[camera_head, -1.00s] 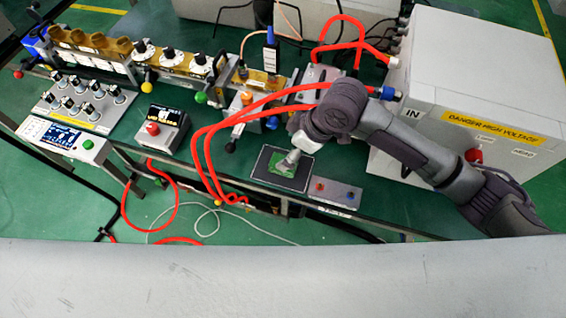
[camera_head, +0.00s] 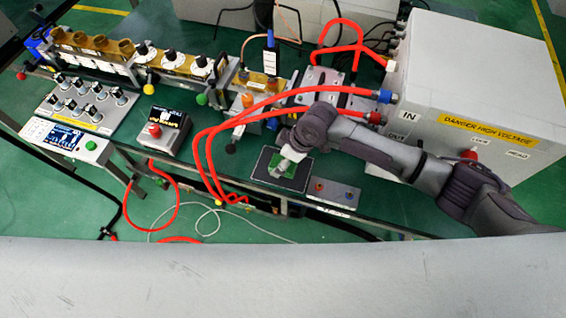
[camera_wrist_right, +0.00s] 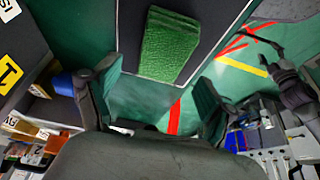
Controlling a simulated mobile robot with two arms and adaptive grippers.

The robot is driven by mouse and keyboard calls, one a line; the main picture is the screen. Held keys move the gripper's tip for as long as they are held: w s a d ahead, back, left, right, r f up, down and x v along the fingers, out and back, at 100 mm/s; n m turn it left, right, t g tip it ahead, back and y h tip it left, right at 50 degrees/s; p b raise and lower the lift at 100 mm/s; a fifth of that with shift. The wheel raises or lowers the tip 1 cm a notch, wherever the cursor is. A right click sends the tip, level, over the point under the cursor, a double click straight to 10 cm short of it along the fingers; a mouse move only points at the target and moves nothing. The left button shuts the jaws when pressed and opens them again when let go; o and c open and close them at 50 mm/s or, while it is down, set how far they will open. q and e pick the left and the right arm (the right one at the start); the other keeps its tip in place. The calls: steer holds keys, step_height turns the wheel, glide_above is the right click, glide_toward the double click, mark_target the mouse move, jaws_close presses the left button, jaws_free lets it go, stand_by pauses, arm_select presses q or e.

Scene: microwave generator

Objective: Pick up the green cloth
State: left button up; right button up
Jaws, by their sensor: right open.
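The green cloth (camera_head: 289,171) lies folded on a black mat (camera_head: 262,166) near the front edge of the green bench. In the right wrist view the cloth (camera_wrist_right: 168,45) is a textured green strip, beyond the fingertips. My right gripper (camera_head: 288,156) is over the mat and hides part of the cloth in the head view. In the right wrist view its two fingers (camera_wrist_right: 155,92) are spread wide, with nothing between them, and the cloth is ahead and apart from them. My left gripper is not in view.
A grey box with two knobs (camera_head: 333,192) sits just right of the mat. Red cables (camera_head: 211,160) loop left of it. A large high-voltage cabinet (camera_head: 480,90) stands at the right behind my arm.

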steer(key=shift+x, duration=1.5)
steer(key=shift+c, duration=0.3)
steer(key=c, duration=0.9)
steer(key=shift+r, duration=0.2)
